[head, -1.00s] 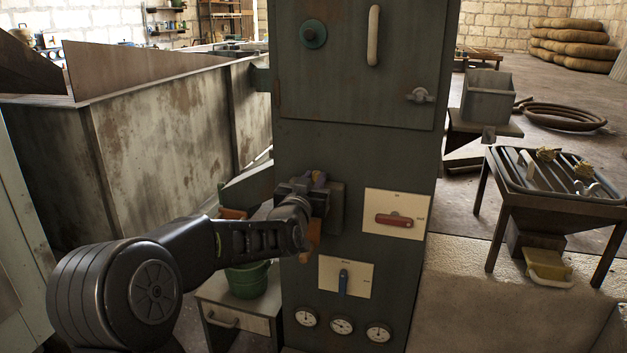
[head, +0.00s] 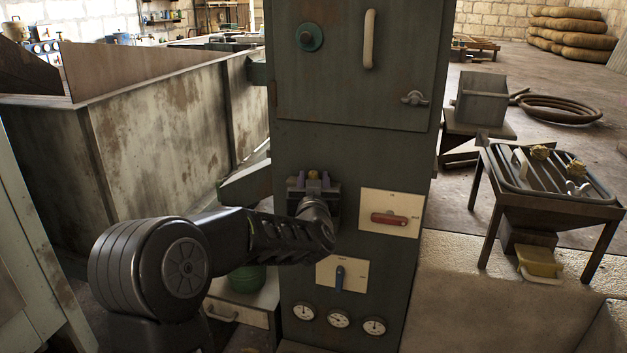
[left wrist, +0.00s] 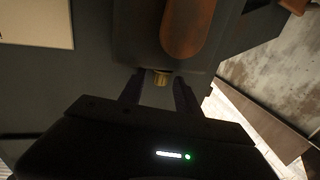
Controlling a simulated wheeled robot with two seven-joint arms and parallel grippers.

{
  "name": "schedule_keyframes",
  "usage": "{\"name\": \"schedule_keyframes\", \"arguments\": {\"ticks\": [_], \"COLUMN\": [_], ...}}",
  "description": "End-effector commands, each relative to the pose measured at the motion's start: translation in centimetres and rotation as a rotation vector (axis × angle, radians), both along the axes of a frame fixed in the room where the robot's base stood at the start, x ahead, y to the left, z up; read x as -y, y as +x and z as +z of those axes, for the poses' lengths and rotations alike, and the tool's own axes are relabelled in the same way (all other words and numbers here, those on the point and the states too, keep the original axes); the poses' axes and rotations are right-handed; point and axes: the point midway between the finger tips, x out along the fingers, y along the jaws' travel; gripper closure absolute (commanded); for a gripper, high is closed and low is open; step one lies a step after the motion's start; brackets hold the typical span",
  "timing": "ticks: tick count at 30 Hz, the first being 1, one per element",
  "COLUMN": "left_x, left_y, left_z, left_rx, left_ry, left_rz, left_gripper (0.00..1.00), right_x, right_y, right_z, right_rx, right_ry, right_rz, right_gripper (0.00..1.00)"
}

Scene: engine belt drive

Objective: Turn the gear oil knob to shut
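A small brass knob (left wrist: 161,77) projects from a dark box on the tall grey-green cabinet (head: 400,280). I cannot read a label that tells whether it is the gear oil knob. In the head view a yellowish piece (head: 313,175) shows beside the dark box (head: 335,192). My left gripper (left wrist: 159,90) is open, with its fingers apart on either side of the brass knob; contact cannot be told. In the head view my left gripper (head: 312,186) is at the box, partly hidden by its own wrist. A brown-orange handle (left wrist: 188,28) is beyond the knob in the wrist view. My right gripper is not in view.
A red handle (head: 388,219) and a blue lever (head: 339,277) sit on cream plates to the right and below. Several gauges (head: 338,319) line the cabinet's bottom. A rusty bin (head: 170,140) stands left, a green bucket (head: 247,279) below my arm.

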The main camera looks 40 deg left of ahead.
Motion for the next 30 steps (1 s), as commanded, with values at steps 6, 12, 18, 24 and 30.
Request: {"name": "schedule_keyframes", "arguments": {"ticks": [6, 12, 18, 24, 30], "left_x": [0.0, 0.5, 2.2, 3.9, 4.5], "left_y": [0.0, -0.7, -3.0, -5.5, -6.4], "left_z": [-0.1, 0.0, 0.0, 0.0, -0.1], "left_rx": [-0.002, 0.000, 0.000, 0.000, -0.001], "left_ry": [-0.001, -0.001, -0.001, -0.002, -0.001], "left_rz": [0.000, -0.001, -0.002, -0.001, -0.001], "left_gripper": [0.57, 0.57, 0.57, 0.57, 0.57], "right_x": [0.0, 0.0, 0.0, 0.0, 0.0], "right_y": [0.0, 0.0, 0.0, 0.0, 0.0], "right_z": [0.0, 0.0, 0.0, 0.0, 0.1], "right_rx": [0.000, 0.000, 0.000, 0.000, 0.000], "right_ry": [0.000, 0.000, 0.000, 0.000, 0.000], "right_rz": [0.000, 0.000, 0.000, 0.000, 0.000], "right_gripper": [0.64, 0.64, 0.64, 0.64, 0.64]}}
